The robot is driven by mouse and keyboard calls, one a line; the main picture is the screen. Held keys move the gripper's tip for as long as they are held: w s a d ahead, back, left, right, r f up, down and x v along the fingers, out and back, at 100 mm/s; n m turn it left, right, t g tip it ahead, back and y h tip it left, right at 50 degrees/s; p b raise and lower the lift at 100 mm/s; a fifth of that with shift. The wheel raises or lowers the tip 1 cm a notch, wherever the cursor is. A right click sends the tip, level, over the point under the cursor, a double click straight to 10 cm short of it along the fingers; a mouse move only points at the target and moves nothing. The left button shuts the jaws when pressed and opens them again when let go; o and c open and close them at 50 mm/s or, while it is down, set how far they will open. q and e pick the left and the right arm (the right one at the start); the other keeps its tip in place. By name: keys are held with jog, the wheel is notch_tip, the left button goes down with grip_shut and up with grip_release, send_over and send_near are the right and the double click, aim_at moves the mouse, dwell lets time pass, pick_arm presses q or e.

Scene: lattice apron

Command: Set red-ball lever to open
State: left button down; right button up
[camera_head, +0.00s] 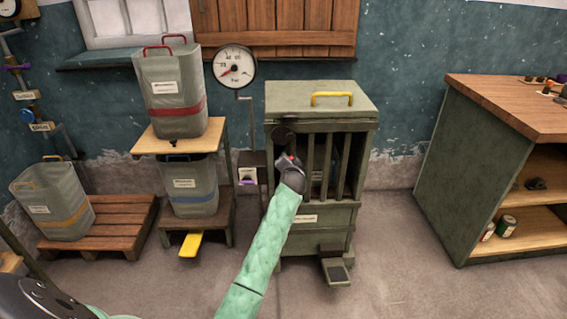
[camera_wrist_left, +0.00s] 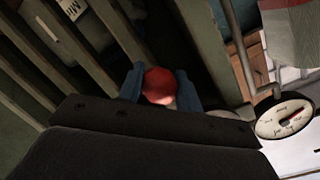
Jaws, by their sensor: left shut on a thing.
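The red ball (camera_wrist_left: 159,86) of the lever sits between the two blue fingertips of my left gripper (camera_wrist_left: 161,90) in the left wrist view. My left gripper is shut on the ball. In the head view my left gripper (camera_head: 290,160) reaches the front of a green-grey slatted cabinet (camera_head: 310,95), at its upper left. Only a small red spot of the ball (camera_head: 291,157) shows there. The lever's shaft is hidden by my gripper, so its position cannot be told. My right gripper is not in view.
A pressure gauge (camera_head: 234,67) on a thin pipe stands left of the cabinet. Grey bins (camera_head: 170,95) stand on wooden stands farther left. A pedal (camera_head: 336,271) sticks out at the cabinet's lower front. A wooden-topped workbench (camera_head: 510,105) stands at right, with clear floor between.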

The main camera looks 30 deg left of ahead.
pick_arm(q)
jog(key=shift+w+d+n, duration=0.2)
jog(key=shift+d+n, duration=0.2)
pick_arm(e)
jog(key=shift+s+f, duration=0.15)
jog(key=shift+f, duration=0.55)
pick_arm(q)
jog(key=shift+r, duration=0.1)
jog(key=c, duration=1.3)
grip_release()
jog(key=o, duration=0.3)
jog(key=shift+w+d, duration=0.1)
jog(key=shift+o, duration=0.2)
